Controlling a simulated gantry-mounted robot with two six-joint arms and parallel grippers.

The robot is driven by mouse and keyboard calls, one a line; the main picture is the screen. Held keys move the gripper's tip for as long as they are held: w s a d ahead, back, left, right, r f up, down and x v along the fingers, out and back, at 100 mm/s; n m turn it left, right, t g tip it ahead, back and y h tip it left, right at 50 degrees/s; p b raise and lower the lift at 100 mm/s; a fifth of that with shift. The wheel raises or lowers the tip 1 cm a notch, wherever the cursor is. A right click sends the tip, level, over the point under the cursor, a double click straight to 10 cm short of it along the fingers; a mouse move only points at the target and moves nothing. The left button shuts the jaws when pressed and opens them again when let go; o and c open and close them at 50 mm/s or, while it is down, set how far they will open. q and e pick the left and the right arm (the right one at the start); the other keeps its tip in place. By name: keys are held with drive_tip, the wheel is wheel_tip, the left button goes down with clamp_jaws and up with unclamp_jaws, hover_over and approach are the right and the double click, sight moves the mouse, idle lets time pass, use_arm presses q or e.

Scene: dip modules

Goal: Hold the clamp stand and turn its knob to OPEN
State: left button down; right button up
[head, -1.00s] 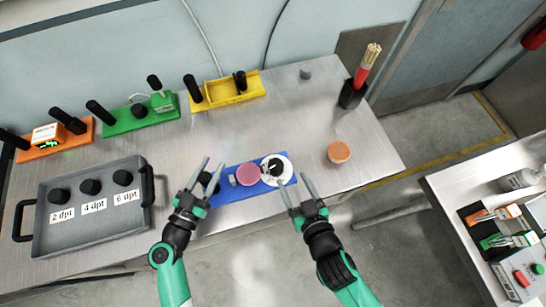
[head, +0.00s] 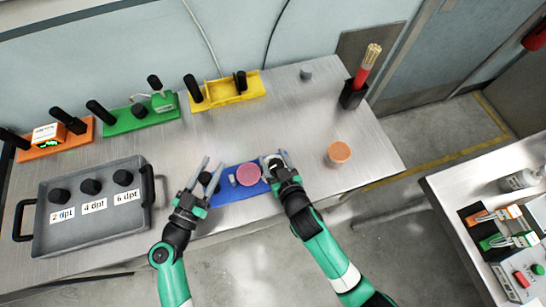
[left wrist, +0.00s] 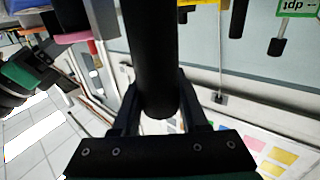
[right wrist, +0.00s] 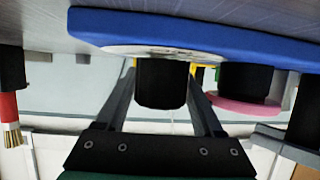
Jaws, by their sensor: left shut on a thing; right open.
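The clamp stand has a blue base (head: 222,195) near the front edge of the table. Its black post (left wrist: 152,60) stands between the fingers of my left gripper (head: 214,162), which is shut on it. At the base's right end is a white dial (right wrist: 130,49) with a black knob (right wrist: 162,84). My right gripper (head: 276,157) is at that end, open, with a finger on each side of the knob. In the head view the gripper mostly hides the dial and knob, so the knob's setting cannot be read. A pink disc (head: 248,176) is between post and dial.
A grey tray (head: 100,226) with several labelled black knobs is left. Orange (head: 80,141), green (head: 120,126) and yellow (head: 235,92) stands line the back. An orange-topped round piece (head: 339,153) lies right of the right gripper. A red-handled brush (head: 364,72) stands at the back right.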

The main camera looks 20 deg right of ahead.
drive_tip(key=shift+w, duration=0.1)
clamp_jaws()
drive_tip(key=shift+f, duration=0.1)
idle(0.3)
drive_tip(key=shift+a+f+n+g+y, duration=0.1)
drive_tip(key=shift+n+g+y, duration=0.05)
drive_tip(key=shift+n+y, duration=0.6)
drive_tip(key=shift+a+f+n+g+y, duration=0.1)
drive_tip(key=shift+n+g+y, duration=0.05)
drive_tip(key=shift+n+y, duration=0.6)
drive_tip(key=shift+a+r+n+g+y, duration=0.1)
drive_tip(key=shift+a+n+g+y, duration=0.25)
drive_tip(key=shift+n+y, duration=0.55)
unclamp_jaws()
drive_tip(key=shift+r, duration=0.1)
